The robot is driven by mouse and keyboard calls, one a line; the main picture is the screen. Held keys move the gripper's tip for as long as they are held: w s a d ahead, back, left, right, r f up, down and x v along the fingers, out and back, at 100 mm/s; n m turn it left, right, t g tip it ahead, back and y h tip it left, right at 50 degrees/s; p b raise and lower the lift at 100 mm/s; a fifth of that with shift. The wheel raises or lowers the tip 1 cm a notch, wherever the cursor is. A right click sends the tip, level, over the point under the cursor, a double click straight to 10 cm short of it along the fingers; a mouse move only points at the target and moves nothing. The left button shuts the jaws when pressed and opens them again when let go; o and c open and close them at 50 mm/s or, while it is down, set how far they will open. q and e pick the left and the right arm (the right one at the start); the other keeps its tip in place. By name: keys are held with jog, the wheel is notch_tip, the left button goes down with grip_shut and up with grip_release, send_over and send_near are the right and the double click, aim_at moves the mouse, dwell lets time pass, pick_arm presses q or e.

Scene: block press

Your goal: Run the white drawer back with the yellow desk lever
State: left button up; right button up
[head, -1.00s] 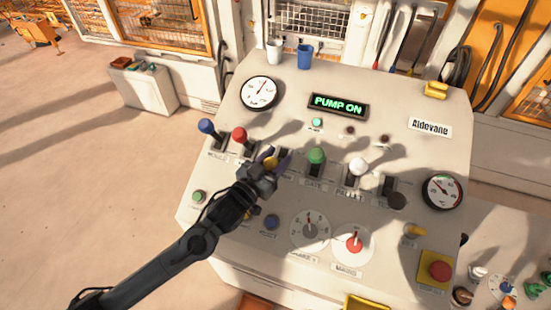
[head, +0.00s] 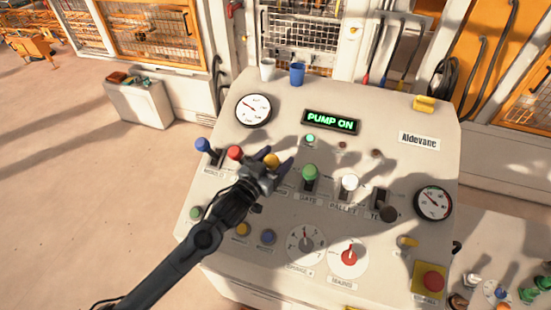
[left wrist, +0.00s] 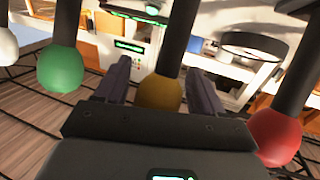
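The desk lever with the yellow knob (head: 272,160) stands in the lever row between the red knob (head: 234,152) and the green knob (head: 310,172). My left gripper (head: 275,163) is at the yellow knob, its two fingers on either side. In the left wrist view the yellow knob (left wrist: 160,92) sits between the spread fingers, with a narrow gap at the left finger; contact at the right finger cannot be told. I cannot pick out the white drawer in these views. My right gripper is not in view.
The sloped desk (head: 330,95) also carries a white knob (head: 349,183), a black knob (head: 388,213), dials and a red stop button (head: 433,281). A green display (head: 331,122) reads PUMP ON. A white cup and a blue cup (head: 297,74) stand at the back edge.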

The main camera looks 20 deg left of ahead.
pick_arm(q)
jog(key=b+v, duration=0.2)
jog(key=v, duration=0.8)
jog(key=shift+s+b, duration=0.3)
jog(key=shift+s, duration=0.05)
jog(key=s+f+g+y+p, duration=0.1)
jog(key=s+f+g+p, duration=0.2)
jog(key=s, duration=0.5)
jog(key=s+a+f+n+g+y+p, duration=0.1)
jog(key=s+f+g+y+p, duration=0.1)
jog(key=s+g, duration=0.4)
jog(key=s+a+f+g+y+p, duration=0.1)
jog(key=s+f+g+p, duration=0.3)
jog(key=s, duration=0.7)
notch_tip(320, 180, down, 3)
jog(key=shift+s+r+g, duration=0.15)
jog(key=shift+s+g, duration=0.1)
jog(key=shift+g, duration=0.05)
